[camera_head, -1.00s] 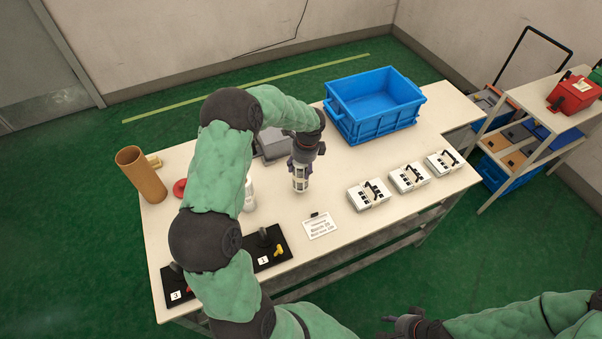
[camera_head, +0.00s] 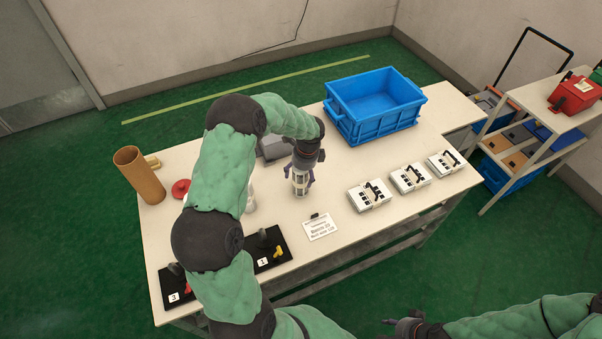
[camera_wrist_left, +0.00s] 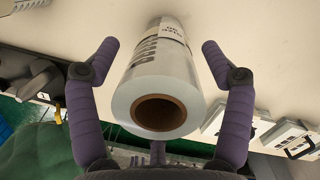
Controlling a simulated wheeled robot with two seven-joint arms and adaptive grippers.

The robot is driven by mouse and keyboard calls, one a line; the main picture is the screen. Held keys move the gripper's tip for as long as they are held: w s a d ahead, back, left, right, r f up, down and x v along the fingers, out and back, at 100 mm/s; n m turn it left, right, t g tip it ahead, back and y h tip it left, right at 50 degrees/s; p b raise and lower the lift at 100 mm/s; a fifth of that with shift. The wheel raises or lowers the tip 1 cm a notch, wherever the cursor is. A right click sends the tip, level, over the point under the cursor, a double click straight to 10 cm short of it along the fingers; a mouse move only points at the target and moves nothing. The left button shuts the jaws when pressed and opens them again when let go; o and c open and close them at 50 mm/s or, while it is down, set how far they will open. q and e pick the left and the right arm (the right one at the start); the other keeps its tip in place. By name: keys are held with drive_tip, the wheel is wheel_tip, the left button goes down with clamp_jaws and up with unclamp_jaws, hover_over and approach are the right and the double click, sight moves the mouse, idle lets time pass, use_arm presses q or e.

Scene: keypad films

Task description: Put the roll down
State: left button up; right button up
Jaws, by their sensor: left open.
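The roll (camera_head: 300,184) is a clear film roll with a brown core and a white printed label. It stands upright on the table (camera_head: 345,240), left of the three white boxes. In the left wrist view the roll (camera_wrist_left: 157,85) lies between the two purple fingers, with a gap on each side. My left gripper (camera_head: 300,176) is open around the upper part of the roll. It also shows open in the left wrist view (camera_wrist_left: 158,52). My right gripper (camera_head: 400,323) is at the bottom edge, away from the table; its jaws are too unclear to judge.
A blue crate (camera_head: 374,130) stands at the back. White keypad boxes (camera_head: 369,195) sit to the right, and a paper card (camera_head: 320,227) lies in front.

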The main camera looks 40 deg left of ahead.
use_arm(q)
drive_tip(key=r+p, duration=0.1)
drive_tip(key=r, duration=0.3)
drive_tip(key=d+r+p, duration=0.1)
drive_tip(key=r, duration=0.3)
drive_tip(key=r+p, duration=0.1)
drive_tip(key=r, duration=0.3)
drive_tip(key=shift+w+d+r, duration=0.1)
drive_tip(key=shift+w+d, duration=0.05)
drive_tip(key=shift+d, duration=0.25)
